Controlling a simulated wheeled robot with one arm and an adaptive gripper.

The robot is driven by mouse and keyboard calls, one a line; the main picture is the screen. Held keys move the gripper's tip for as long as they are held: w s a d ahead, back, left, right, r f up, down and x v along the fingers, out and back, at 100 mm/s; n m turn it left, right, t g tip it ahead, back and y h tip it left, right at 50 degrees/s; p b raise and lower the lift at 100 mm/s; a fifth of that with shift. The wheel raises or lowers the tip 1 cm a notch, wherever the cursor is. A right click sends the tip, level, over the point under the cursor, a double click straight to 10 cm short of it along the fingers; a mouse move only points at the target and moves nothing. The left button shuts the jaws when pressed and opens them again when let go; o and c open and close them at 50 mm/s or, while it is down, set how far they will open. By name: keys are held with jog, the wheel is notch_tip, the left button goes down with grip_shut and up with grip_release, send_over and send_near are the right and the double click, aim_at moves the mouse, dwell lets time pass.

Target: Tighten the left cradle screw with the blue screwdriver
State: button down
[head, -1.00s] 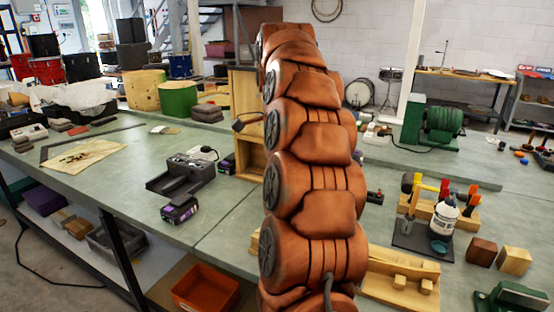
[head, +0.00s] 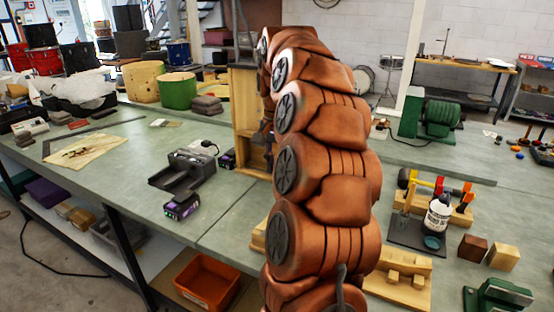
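My own copper-coloured arm fills the middle of the head view and bends away toward the back of the bench. A dark part at its far end, which looks like my gripper (head: 266,140), shows only in a sliver left of the arm, in front of the wooden cabinet. Its fingers cannot be made out. A wooden rack (head: 445,207) at the right holds several tools with yellow, red and orange handles. I cannot make out the blue screwdriver or the cradle screw. A wooden cradle-like block (head: 398,278) sits low right, partly behind my arm.
A white bottle (head: 437,215) stands on a dark mat by the rack. Two wooden blocks (head: 487,252) and a green vise-like tool (head: 499,297) lie at right. A black charger (head: 182,170) and a battery (head: 181,206) are on the left.

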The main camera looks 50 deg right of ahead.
jog(key=n+p, duration=0.3)
jog(key=n, duration=0.3)
jog(key=shift+s+r, duration=0.1)
jog(key=shift+s, duration=0.05)
jog(key=shift+n, duration=0.3)
jog(key=shift+f+b, duration=0.3)
jog(key=shift+f, duration=0.1)
jog(key=shift+d+f+m+b, duration=0.1)
jog(key=shift+f+m+b, duration=0.2)
jog(key=shift+m+b, duration=1.5)
jog(key=shift+b, duration=0.45)
jog(key=shift+r+m+b, duration=0.25)
jog(key=shift+m+b, duration=0.05)
jog(key=shift+m, duration=0.4)
